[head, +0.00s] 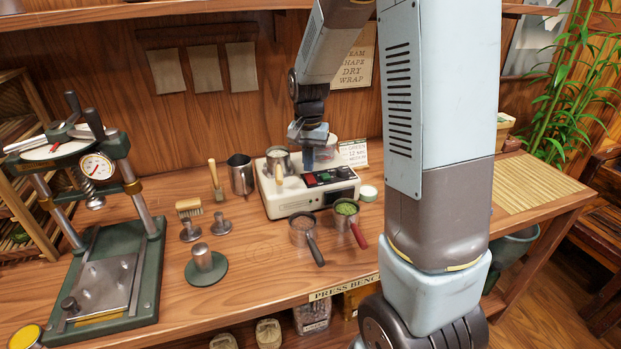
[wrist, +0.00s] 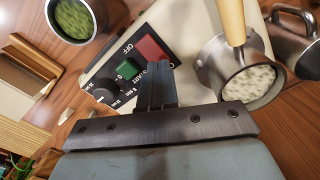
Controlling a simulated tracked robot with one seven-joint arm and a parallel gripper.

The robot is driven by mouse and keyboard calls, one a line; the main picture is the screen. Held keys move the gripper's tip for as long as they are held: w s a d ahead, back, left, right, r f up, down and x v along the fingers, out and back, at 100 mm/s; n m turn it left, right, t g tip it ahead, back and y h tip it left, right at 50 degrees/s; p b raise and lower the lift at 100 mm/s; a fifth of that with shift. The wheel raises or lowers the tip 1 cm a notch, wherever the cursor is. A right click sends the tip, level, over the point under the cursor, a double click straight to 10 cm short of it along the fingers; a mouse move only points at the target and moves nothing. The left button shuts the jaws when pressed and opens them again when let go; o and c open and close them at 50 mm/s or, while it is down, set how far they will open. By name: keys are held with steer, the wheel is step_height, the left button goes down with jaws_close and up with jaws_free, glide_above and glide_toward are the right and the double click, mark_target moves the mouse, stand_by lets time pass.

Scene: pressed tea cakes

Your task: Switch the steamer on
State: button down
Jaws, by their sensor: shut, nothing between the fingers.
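The steamer (head: 288,208) is a cream box on the bench with a black control panel on its right part. In the wrist view the panel carries a red switch (wrist: 152,47) beside the word OFF, a green button (wrist: 128,70) and a black knob (wrist: 104,92). My gripper (head: 308,167) is shut and empty, pointing down over the panel. In the wrist view its fingertips (wrist: 157,73) appear just below the red switch and right of the green button. I cannot tell whether they touch the panel. The fingers cover part of the lettering.
A wooden-handled cup (wrist: 240,95) of pale material stands close right of the fingers in the wrist view. A metal jug (head: 241,175) stands left of the steamer. Scoops of dark material (head: 303,232) and green leaf (head: 346,210) lie in front. A press (head: 105,262) stands far left.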

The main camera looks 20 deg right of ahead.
mark_target(309, 175)
steer(key=shift+f, duration=0.8)
stand_by(0.6)
steer(key=shift+r, duration=3.5)
steer(key=s+r+n+t, duration=0.2)
steer(key=s+r, duration=0.4)
steer(key=s, duration=0.6)
steer(key=s+r+n+t, duration=0.3)
steer(key=s+r, duration=0.3)
steer(key=s, duration=0.7)
steer(key=shift+r+n+t, duration=0.25)
steer(key=shift+n+t, duration=0.05)
steer(key=shift+n, duration=0.2)
